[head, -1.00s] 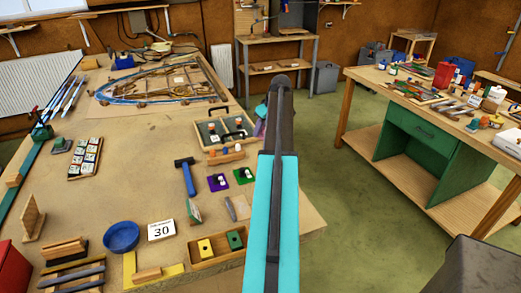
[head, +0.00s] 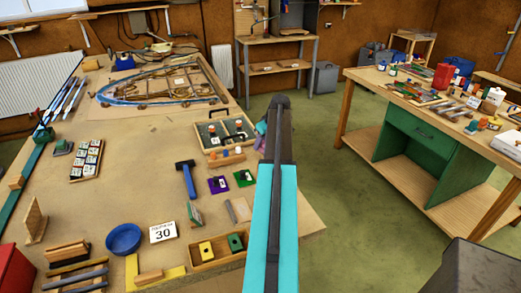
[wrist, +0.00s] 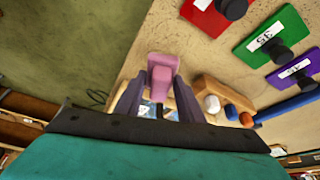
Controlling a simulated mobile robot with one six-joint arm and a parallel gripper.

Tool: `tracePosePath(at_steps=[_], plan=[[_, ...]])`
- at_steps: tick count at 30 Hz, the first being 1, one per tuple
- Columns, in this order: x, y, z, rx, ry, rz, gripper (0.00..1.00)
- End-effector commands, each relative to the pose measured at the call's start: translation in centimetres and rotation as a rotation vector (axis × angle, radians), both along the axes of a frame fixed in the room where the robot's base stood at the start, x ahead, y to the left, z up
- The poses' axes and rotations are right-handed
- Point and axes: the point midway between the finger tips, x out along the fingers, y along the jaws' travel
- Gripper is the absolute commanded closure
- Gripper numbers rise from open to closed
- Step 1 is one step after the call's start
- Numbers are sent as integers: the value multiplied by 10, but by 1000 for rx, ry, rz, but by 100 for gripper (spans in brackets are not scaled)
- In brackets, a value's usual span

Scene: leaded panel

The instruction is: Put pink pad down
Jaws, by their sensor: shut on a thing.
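My gripper (wrist: 157,98) is shut on the pink pad (wrist: 162,68), which sits between its two fingers in the wrist view. The pad is over or near the tabletop; I cannot tell whether it touches. In the head view my arm hides most of the gripper and the pad. A red pad (wrist: 207,18), a green pad (wrist: 272,38) and a purple pad (wrist: 298,72), with dark knobs, lie on the table. The green pad (head: 243,177) and purple pad (head: 218,185) also show in the head view.
A wooden block (head: 222,158) with coloured knobs lies near the gripper, in front of an open case (head: 203,147). A blue hammer (head: 188,180) lies left of the pads. The table (head: 95,205) has bare room at its middle left. Its right edge is close to my arm.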

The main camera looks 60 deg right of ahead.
Motion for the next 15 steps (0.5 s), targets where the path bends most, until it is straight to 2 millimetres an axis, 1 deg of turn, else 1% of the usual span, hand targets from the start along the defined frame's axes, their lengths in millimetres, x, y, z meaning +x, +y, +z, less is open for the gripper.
tracePosePath(at_steps=[9,15], plan=[[0,0,-27,1,1,0,83],[0,0,-30,0,0,0,83]])
